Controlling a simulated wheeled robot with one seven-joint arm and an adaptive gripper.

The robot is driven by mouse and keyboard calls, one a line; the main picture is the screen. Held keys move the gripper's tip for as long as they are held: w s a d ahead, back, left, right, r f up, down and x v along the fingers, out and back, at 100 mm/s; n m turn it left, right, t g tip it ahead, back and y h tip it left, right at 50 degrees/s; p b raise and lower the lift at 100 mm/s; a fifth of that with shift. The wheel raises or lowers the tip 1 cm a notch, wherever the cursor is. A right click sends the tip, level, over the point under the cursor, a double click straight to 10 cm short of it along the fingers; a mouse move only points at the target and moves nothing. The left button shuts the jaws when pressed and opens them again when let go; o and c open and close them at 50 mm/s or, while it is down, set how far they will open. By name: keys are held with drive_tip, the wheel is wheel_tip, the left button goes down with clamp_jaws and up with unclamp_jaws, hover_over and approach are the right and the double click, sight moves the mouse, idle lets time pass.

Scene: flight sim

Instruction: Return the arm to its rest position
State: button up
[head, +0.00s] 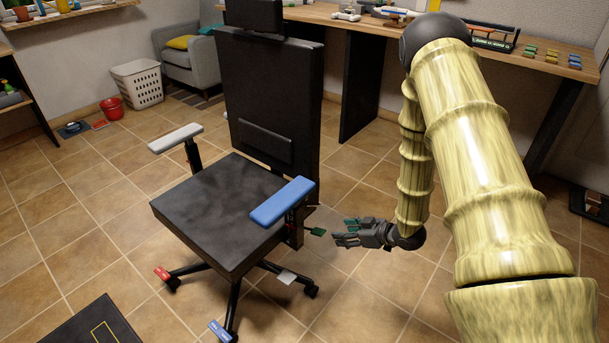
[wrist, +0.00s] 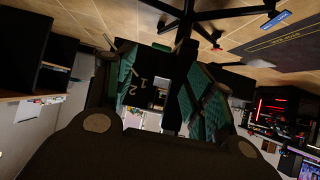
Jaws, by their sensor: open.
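My arm, patterned like yellow bamboo, comes down the right side of the head view. My gripper (head: 347,233) is low at its end, beside the right side of the black office chair (head: 222,205), below the blue armrest (head: 283,201). Its fingers point left toward the chair. In the wrist view the two green-padded fingers (wrist: 165,95) stand apart, with nothing seen held between them. A small green lever (head: 317,231) on the chair's side is just left of the fingertips, and I cannot tell whether they touch it.
A long wooden desk (head: 345,21) runs along the back with a black rack and small coloured blocks.

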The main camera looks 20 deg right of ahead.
drive_tip(key=s+a+f+m+g+h, duration=0.2)
drive_tip(key=s+a+f, duration=0.4)
drive_tip(key=s+f, duration=0.1)
drive_tip(key=s+a+f+m+g+h, duration=0.1)
drive_tip(key=s+a+f+m+g, duration=0.15)
drive_tip(key=s, duration=0.75)
drive_tip(key=s+a+f+m+g+h, duration=0.1)
drive_tip(key=s+a+f+g, duration=0.15)
drive_tip(key=s, duration=0.75)
drive_tip(key=s+a+f+m+g+h, duration=0.1)
drive_tip(key=s+a+f+g+h, duration=0.2)
drive_tip(key=s, duration=0.7)
wheel_tip(320, 180, up, 24)
drive_tip(key=y+p, duration=0.1)
drive_tip(key=p, duration=2.1)
drive_tip(key=shift+w+a, duration=0.35)
drive_tip(key=shift+f, duration=0.1)
